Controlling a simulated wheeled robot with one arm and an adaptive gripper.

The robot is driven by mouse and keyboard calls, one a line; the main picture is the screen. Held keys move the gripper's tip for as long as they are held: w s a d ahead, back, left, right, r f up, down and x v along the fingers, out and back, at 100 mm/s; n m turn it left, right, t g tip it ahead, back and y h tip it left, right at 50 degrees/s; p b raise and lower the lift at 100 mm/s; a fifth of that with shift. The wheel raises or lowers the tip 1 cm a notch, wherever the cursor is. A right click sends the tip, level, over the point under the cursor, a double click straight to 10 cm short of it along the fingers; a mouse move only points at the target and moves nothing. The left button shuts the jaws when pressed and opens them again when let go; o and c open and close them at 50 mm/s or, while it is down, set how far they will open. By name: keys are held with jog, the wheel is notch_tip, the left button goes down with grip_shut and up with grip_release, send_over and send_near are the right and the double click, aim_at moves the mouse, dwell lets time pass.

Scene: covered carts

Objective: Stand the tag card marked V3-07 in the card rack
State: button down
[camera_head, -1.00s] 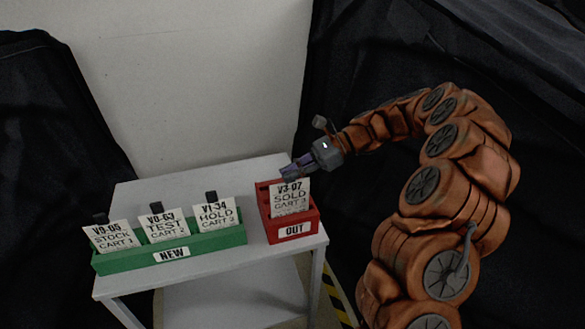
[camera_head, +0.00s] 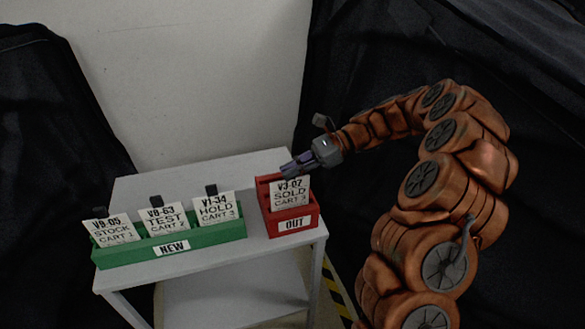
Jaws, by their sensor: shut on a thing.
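The tag card marked V3-07, SOLD, CART 3 (camera_head: 290,192) stands upright in the red box labelled OUT (camera_head: 294,225), its lower edge hidden behind the box's front wall. My gripper (camera_head: 287,171) is at the card's top edge, coming from the upper right, and is shut on the card. The green rack labelled NEW (camera_head: 205,237) stands to the left. It holds cards V9-05 STOCK (camera_head: 113,231), V0-63 TEST (camera_head: 166,221) and V1-34 HOLD (camera_head: 216,208), each with a dark clip on top. I cannot tell whether the V3-07 card touches the box floor.
Both holders stand on a grey cart (camera_head: 140,190) with a lower shelf. The cart top behind the green rack is bare, and a gap separates the rack from the red box. A white wall is behind; dark covers hang left and right.

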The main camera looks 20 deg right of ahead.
jog(key=shift+f, duration=0.85)
jog(key=c, duration=1.1)
grip_release()
jog(key=shift+c, duration=0.2)
jog(key=v, duration=1.2)
